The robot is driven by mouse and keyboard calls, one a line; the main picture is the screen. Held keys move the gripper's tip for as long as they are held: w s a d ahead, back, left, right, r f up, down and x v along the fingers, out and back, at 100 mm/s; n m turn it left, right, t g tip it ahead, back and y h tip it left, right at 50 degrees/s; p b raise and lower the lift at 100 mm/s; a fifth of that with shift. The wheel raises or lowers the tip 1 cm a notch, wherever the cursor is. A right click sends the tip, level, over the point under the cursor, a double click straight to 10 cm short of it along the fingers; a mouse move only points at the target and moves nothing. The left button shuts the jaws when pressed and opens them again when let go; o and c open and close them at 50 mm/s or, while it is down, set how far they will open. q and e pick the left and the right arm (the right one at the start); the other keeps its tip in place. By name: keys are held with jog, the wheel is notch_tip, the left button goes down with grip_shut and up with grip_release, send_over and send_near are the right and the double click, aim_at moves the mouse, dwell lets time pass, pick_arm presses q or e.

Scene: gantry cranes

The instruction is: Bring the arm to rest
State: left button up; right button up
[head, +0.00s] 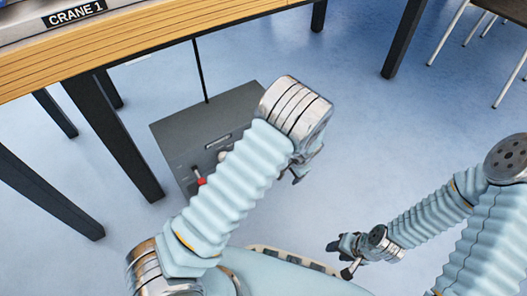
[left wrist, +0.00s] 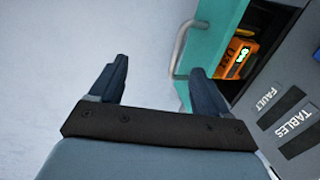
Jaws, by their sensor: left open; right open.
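My left arm comes in from the left in the head view, in front of a grey control box. My left gripper (head: 302,170) shows only in part there, behind the silver wrist. In the left wrist view its two dark fingers (left wrist: 158,68) stand apart with nothing between them. My right gripper (head: 338,250) is low at the right of centre in the head view. It is open, with nothing seen in it, above the blue floor.
The grey control box (head: 168,138) has a red-tipped lever (head: 201,181). A wooden table (head: 150,42) labelled CRANE 1 stands beyond. The left wrist view shows a teal panel (left wrist: 205,45) with a handle, an orange device (left wrist: 238,58) and a grey panel labelled FAULT and TABLES. Chairs stand upper right.

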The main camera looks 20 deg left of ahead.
dwell(0.3)
pick_arm(q)
jog(key=s+a+f+n+h, duration=0.1)
jog(key=s+n+h, duration=0.15)
jog(key=s, duration=0.45)
jog(key=s+a+f+n+g+h, duration=0.1)
jog(key=s+f+n+h, duration=0.1)
jog(key=s+n, duration=0.35)
jog(key=s+a+f+n+h, duration=0.1)
jog(key=s+a+h, duration=0.1)
jog(key=s, duration=0.6)
notch_tip(320, 180, up, 12)
jog(key=s+d+p, duration=0.1)
jog(key=p, duration=1.1)
jog(key=shift+s+r, duration=0.2)
jog(key=shift+s, duration=0.1)
jog(key=shift+d, duration=0.1)
